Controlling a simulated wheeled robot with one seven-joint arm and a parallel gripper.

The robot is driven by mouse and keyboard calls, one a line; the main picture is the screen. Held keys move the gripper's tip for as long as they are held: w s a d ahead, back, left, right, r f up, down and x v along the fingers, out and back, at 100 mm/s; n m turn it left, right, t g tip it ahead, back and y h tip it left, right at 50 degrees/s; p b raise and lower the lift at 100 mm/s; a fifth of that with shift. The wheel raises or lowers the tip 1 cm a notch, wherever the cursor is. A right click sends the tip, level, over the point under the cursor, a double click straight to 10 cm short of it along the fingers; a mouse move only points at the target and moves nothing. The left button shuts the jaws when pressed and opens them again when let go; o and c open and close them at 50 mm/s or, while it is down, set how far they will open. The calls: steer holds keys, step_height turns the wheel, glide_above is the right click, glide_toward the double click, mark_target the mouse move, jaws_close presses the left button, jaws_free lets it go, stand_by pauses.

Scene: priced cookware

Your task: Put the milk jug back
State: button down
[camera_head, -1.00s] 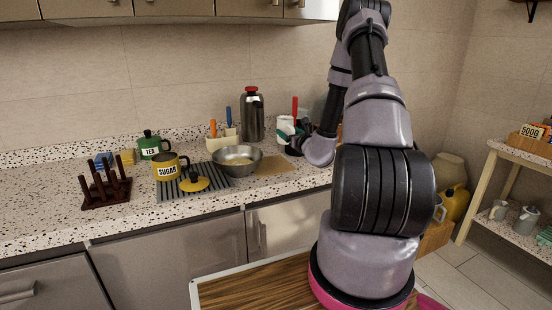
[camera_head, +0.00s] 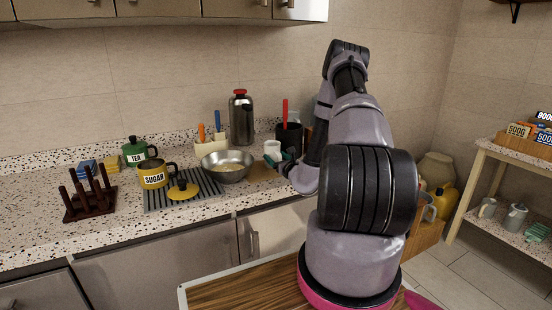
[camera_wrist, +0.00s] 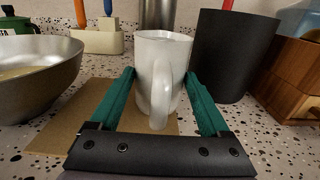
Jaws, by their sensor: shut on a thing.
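The milk jug, a plain white jug (camera_wrist: 162,65) with a handle facing the wrist camera, stands upright between the two green fingers of my gripper (camera_wrist: 160,85). My gripper is shut on it. In the head view the white jug (camera_head: 271,149) shows just right of the metal bowl, with my gripper (camera_head: 284,166) beside it. The jug is over or on the far right part of a tan cork mat (camera_wrist: 65,130). I cannot tell whether its base touches, because the handle and gripper hide it.
A metal bowl (camera_head: 228,167) is close on the left. A black utensil holder (camera_wrist: 232,55) is close behind on the right, with a wooden block (camera_wrist: 292,80) beyond it. A steel flask (camera_head: 241,120) and a cream utensil block (camera_head: 209,146) stand behind.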

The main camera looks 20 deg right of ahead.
jaws_free()
steer(key=shift+f, duration=0.1)
